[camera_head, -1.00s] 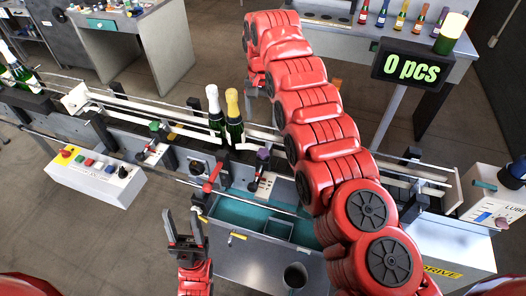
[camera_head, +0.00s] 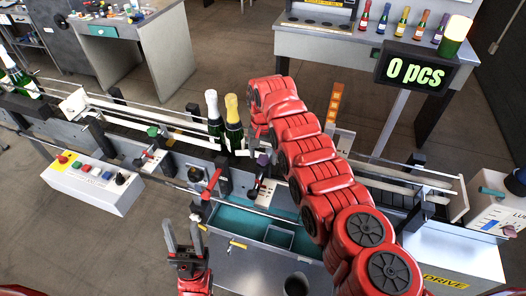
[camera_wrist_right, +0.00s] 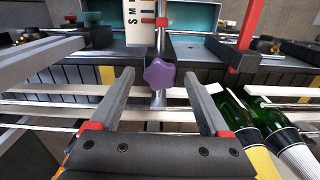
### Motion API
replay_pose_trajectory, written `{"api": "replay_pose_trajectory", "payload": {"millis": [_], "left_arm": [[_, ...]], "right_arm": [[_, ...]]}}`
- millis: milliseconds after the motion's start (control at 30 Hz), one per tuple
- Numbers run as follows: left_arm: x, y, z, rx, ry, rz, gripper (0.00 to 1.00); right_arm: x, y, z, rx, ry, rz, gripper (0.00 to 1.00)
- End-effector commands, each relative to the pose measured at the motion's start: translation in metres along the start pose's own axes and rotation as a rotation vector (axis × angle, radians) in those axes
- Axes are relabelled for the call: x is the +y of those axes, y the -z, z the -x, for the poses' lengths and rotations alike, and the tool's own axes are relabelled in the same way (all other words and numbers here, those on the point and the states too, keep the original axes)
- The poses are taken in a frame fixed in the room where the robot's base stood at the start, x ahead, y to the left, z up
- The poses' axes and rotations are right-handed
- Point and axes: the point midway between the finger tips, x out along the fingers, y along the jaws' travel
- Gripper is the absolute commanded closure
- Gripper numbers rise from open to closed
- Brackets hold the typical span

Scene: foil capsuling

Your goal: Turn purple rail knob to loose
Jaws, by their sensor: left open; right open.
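The purple rail knob (camera_head: 263,159) sits on the near side of the conveyor, just right of two bottles. In the right wrist view the knob (camera_wrist_right: 159,73) is a lobed purple star on a metal rod. My right gripper (camera_wrist_right: 158,82) is open, with one finger on each side of the knob; I see no contact. My left gripper (camera_head: 183,225) is open and empty, pointing up in front of the conveyor at lower left.
Two bottles, one white-topped (camera_head: 212,110) and one gold-topped (camera_head: 232,115), stand on the conveyor beside the knob. A red lever (camera_head: 212,181) rises from the front edge, left of the knob. A teal tray (camera_head: 235,219) lies below. The counter display (camera_head: 417,67) reads 0 pcs.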

Motion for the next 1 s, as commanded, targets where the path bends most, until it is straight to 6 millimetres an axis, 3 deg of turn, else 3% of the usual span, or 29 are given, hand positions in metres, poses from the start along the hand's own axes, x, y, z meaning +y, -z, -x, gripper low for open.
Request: {"api": "replay_pose_trajectory", "payload": {"millis": [233,267,700,1000], "left_arm": [[0.0000,0.0000,0.0001,0.000,0.000,0.000,0.50],[0.0000,0.0000,0.0000,0.000,0.000,0.000,0.50],[0.0000,0.0000,0.0000,0.000,0.000,0.000,0.50],[0.0004,-0.0015,0.0086,0.000,0.000,0.000,0.50]], "right_arm": [[-0.0004,0.0001,-0.0021,0.001,0.001,0.001,0.20],[-0.0004,0.0001,-0.0020,0.001,0.001,0.001,0.24],[-0.0005,0.0002,-0.0016,0.001,0.001,0.001,1.00],[-0.0007,0.0009,-0.0036,0.003,0.003,0.031,1.00]]}}
